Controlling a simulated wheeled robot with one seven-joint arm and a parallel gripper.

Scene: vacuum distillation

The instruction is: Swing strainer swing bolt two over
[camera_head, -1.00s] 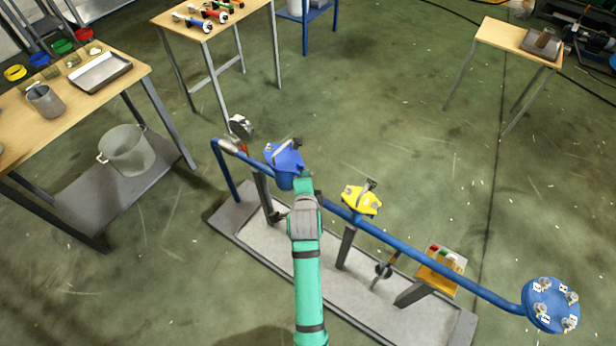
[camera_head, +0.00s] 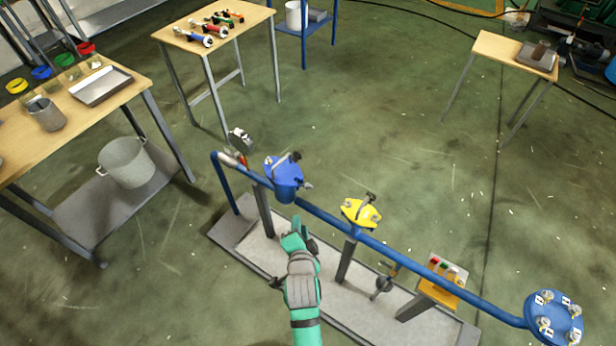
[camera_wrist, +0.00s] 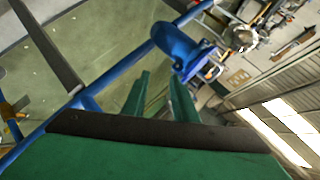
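A blue strainer-like housing (camera_head: 285,172) sits on the blue pipe left of centre, with a dark bar and metal fittings on its top. It also shows in the wrist view (camera_wrist: 178,45), with a metal loop-shaped fitting beside it. I cannot tell the individual swing bolts or their positions apart. A yellow-topped fitting (camera_head: 360,213) sits further right on the same pipe. My gripper (camera_head: 297,232) is below the blue housing in the head view, apart from it. In the wrist view its two green fingers (camera_wrist: 160,92) are spread with nothing between them.
The blue pipe (camera_head: 420,258) runs over a grey base (camera_head: 235,225) to a round bolted flange (camera_head: 553,318). A gauge (camera_head: 240,139) stands at its left end. An orange box (camera_head: 440,284) is by the pipe. Wooden tables stand behind and left; the floor between is clear.

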